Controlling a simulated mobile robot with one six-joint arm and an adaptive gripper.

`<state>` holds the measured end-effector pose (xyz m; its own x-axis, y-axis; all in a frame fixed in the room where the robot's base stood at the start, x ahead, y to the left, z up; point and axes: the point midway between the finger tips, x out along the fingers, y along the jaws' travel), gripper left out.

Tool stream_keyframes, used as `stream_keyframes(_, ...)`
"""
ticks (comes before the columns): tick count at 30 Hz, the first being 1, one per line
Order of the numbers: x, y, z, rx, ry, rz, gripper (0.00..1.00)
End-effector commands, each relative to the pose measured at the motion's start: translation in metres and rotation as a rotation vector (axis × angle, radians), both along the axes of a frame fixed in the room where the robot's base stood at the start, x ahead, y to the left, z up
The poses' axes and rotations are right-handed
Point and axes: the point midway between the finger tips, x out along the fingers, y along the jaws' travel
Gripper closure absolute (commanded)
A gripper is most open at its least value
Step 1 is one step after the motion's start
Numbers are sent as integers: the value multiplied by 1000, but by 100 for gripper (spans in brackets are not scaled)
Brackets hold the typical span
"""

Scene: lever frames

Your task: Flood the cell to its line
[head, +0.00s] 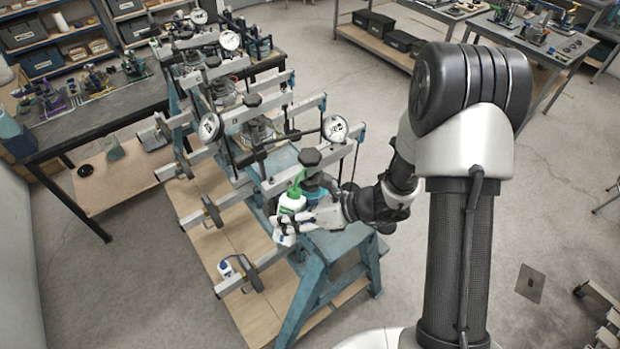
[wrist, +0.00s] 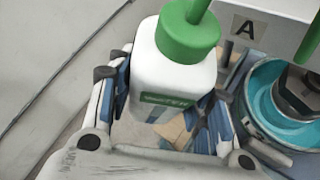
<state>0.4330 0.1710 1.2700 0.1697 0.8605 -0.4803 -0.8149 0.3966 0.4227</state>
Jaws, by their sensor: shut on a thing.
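My gripper (head: 284,223) is shut on a white wash bottle (head: 291,204) with a green cap and spout. The bottle stands upright between the fingers in the wrist view (wrist: 172,75). Its spout runs off the top edge, and a green piece comes back in at the right, above the cell. The cell (wrist: 262,112) is a teal ring around a dark metal hexagonal top, just right of the bottle. In the head view the cell (head: 316,192) sits on the nearest lever frame, partly hidden by my gripper. The water level and its line cannot be made out.
A plate marked A (wrist: 247,28) stands behind the cell. The nearest frame's dial gauge (head: 335,128) and lever beam are close above. More lever frames stand behind. Open floor lies to the right.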

Motion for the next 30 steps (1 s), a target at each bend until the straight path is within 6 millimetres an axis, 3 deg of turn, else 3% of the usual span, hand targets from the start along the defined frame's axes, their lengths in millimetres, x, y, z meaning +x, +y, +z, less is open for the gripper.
stream_keyframes(11,0,0,3,1,-1,0,67)
stream_keyframes(30,0,0,51,1,-1,1,67)
